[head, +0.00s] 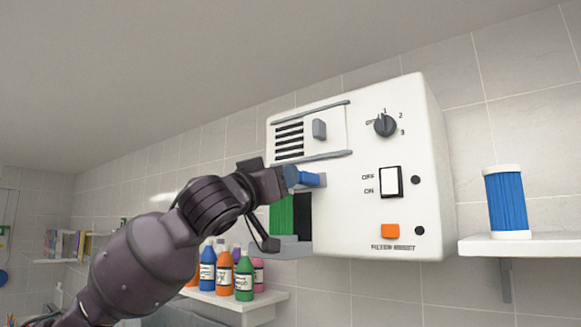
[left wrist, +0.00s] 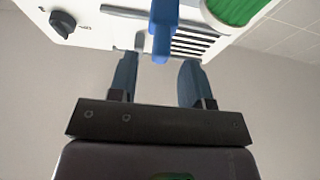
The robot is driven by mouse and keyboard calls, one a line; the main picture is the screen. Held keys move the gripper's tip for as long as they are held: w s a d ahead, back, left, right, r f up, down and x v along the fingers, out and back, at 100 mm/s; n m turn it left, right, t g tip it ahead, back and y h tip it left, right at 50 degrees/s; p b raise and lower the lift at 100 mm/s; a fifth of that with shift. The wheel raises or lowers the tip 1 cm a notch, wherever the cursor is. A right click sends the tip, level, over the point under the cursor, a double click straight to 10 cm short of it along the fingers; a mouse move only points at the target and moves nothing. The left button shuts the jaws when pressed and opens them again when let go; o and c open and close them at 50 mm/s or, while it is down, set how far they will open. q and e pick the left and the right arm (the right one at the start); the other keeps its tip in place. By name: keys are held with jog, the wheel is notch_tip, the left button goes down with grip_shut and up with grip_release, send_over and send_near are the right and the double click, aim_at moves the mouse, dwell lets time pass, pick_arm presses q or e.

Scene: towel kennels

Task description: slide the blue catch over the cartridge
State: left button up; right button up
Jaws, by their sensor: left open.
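The blue catch (head: 311,180) sticks out from the front of a white wall-mounted box (head: 350,235), below the vented panel. The green cartridge (head: 281,215) sits under the catch at the box's lower left, beside a dark opening (head: 304,215); my arm hides part of it. My left gripper (head: 291,179) is open at the catch. In the left wrist view, the catch (left wrist: 163,30) reaches down between the two fingertips (left wrist: 158,62), with a gap visible on each side. The green cartridge (left wrist: 233,9) with its white rim shows at the top right there. My right gripper is not in view.
The box carries a dark knob (head: 385,125), a rocker switch (head: 391,182), an orange button (head: 390,231) and a vented panel with a grey handle (head: 319,129). A blue cartridge (head: 507,202) stands on the right shelf (head: 530,244). Paint bottles (head: 225,272) stand on a lower shelf.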

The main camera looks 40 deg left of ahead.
pick_arm(q)
jog(key=p+x, duration=0.1)
jog(key=x, duration=0.2)
jog(key=shift+s+r, duration=0.1)
jog(key=shift+r, duration=0.05)
jog(key=shift+w, duration=0.5)
jog(key=shift+w+r, duration=0.1)
jog(key=shift+w, duration=0.05)
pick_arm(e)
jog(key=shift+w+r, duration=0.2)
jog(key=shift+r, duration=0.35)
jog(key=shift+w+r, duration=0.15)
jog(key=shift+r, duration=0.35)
pick_arm(q)
grip_shut()
jog(key=shift+a, duration=0.2)
jog(key=a+b, duration=0.1)
jog(key=a, duration=0.5)
jog(key=shift+s, duration=0.4)
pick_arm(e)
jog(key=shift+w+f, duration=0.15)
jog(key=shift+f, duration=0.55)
